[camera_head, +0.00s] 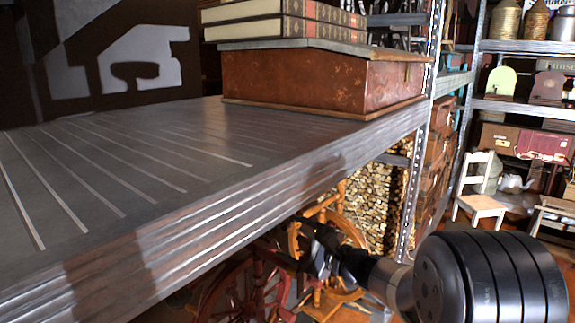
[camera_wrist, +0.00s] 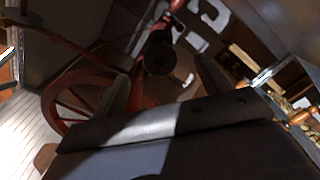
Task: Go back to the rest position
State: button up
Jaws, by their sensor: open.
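My gripper (camera_head: 312,245) is low in the head view, below the front edge of the metal shelf (camera_head: 215,215) and in front of spinning wheels. It is small and dark there, so its fingers are hard to make out. In the wrist view my gripper (camera_wrist: 172,68) has its two fingers apart, and I see nothing held. A dark round part of something shows between and beyond the fingers; I cannot tell how far off it is.
A brown box (camera_head: 315,85) with books (camera_head: 285,25) on top stands on the shelf. A red spinning wheel (camera_head: 240,285) and a wooden one (camera_head: 325,245) stand below. Stacked firewood (camera_head: 372,200) is behind. A white chair (camera_head: 480,195) stands at right. The shelf's front left is bare.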

jog(key=p+v, duration=0.1)
jog(key=v, duration=0.4)
jog(key=shift+s+d, duration=0.25)
